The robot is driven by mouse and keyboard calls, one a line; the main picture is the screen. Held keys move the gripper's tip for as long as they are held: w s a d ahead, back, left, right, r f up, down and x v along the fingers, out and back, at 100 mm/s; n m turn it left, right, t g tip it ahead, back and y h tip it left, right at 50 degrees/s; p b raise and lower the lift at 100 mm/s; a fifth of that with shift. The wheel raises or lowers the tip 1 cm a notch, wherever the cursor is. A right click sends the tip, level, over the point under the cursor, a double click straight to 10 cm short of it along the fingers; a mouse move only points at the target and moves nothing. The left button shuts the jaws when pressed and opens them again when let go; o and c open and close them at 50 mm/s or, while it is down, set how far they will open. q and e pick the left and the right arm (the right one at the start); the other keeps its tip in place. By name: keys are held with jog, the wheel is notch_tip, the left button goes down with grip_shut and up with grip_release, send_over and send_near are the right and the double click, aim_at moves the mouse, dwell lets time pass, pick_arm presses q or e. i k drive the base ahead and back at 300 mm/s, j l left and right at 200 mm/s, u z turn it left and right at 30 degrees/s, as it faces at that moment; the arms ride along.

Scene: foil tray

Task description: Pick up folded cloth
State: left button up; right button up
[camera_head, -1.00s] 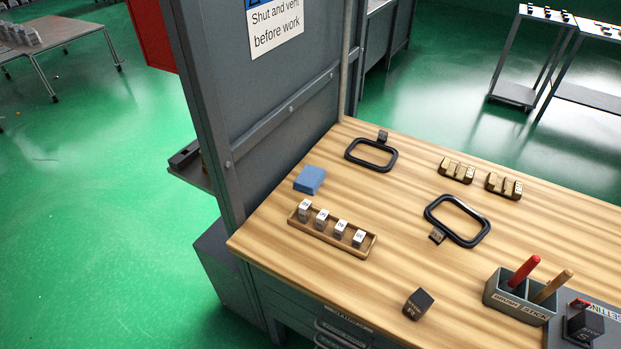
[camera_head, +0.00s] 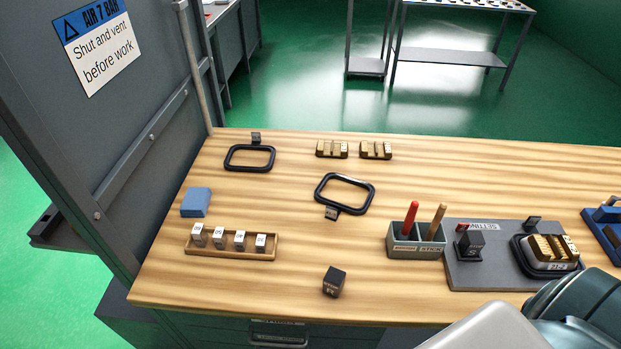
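The folded cloth (camera_head: 196,202) is a small blue block-like stack lying flat on the left part of the wooden bench. It sits just behind the wooden tray of labelled blocks and apart from it. Nothing touches or covers it. Neither of my grippers is in view. Grey and dark teal arm links of mine show at the bottom right corner, far from the cloth.
A wooden tray (camera_head: 270,256) holds several labelled blocks. Black frames (camera_head: 250,169) (camera_head: 345,210), brass blocks (camera_head: 331,149), a dark cube (camera_head: 333,282) and a brush holder (camera_head: 413,252) are on the bench. A grey panel (camera_head: 120,130) stands at the left.

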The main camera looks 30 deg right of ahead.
aim_at(195, 203)
jog(key=i+j+z, duration=0.1)
jog(key=j+z, duration=0.45)
jog(key=z, duration=0.2)
jog(key=j+z, duration=0.35)
